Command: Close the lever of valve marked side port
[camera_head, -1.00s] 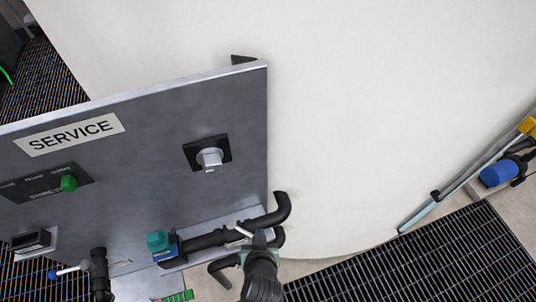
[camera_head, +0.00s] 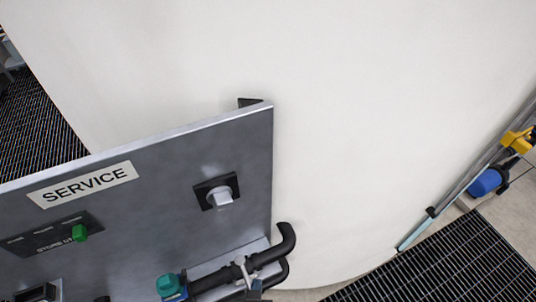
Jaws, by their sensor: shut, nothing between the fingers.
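No marking that reads "side port" can be made out. Most of my gripper and the lower pipework are cut off by the frame.
A teal-capped fitting (camera_head: 168,285) sits on the pipe. A large white curved wall (camera_head: 390,150) stands behind. Dark floor grating (camera_head: 450,265) lies at right.

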